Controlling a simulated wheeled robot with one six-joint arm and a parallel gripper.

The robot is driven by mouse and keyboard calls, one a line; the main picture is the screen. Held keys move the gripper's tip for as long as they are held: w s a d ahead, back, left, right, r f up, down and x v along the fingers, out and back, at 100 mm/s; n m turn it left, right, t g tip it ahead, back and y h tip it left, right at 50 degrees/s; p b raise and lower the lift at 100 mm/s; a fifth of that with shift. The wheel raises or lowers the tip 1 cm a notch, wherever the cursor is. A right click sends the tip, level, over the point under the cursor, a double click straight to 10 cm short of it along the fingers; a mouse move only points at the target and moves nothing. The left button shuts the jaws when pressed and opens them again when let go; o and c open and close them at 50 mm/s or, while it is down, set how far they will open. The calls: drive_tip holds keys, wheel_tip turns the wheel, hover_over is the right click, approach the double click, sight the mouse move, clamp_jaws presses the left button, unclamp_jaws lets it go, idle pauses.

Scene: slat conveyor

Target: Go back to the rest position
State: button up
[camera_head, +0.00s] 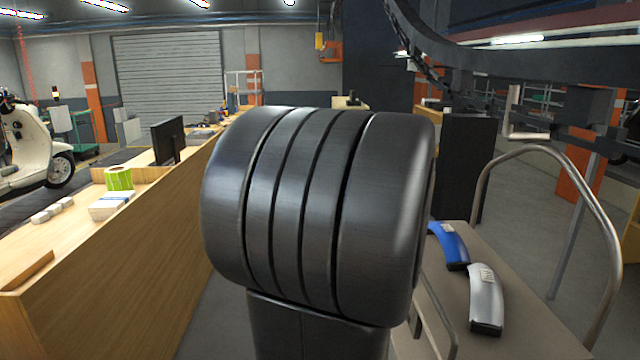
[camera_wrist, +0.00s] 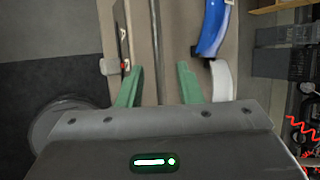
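My gripper (camera_wrist: 160,84) shows in the wrist view, its two green fingers set well apart with nothing held between them. It is over the beige-grey surface of a cart (camera_head: 513,312), which also shows in the wrist view (camera_wrist: 172,35). A blue curved part (camera_head: 449,244) and a silver curved part (camera_head: 486,300) lie on this surface in the head view. In the wrist view the blue part (camera_wrist: 212,28) and the pale part (camera_wrist: 221,80) are by the right finger. My own dark arm link fills the middle of the head view and hides what is behind it.
A bent metal rail (camera_head: 603,212) rises at the cart's right. A dark overhead track (camera_head: 520,58) crosses the upper right. A white scooter (camera_head: 35,150) stands far left.

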drive_tip(key=x, duration=0.3)
drive_tip(key=shift+w+d+f, duration=0.1)
drive_tip(key=shift+w+f, duration=0.05)
drive_tip(key=shift+f, duration=0.05)
drive_tip(key=shift+w+f, duration=0.1)
drive_tip(key=h+b, duration=0.1)
drive_tip(key=a+h+b, duration=0.1)
drive_tip(key=h+b, duration=0.1)
drive_tip(key=shift+a+f+n, duration=0.25)
drive_tip(key=shift+a+n, duration=0.05)
drive_tip(key=shift+a, duration=0.05)
drive_tip(key=shift+a+h+b, duration=0.15)
drive_tip(key=shift+h+b, duration=0.25)
drive_tip(key=shift+b, duration=0.75)
drive_tip(key=shift+r+t, duration=0.1)
drive_tip(key=shift+t, duration=0.2)
drive_tip(key=shift+a+r, duration=0.1)
drive_tip(key=shift+r, duration=0.05)
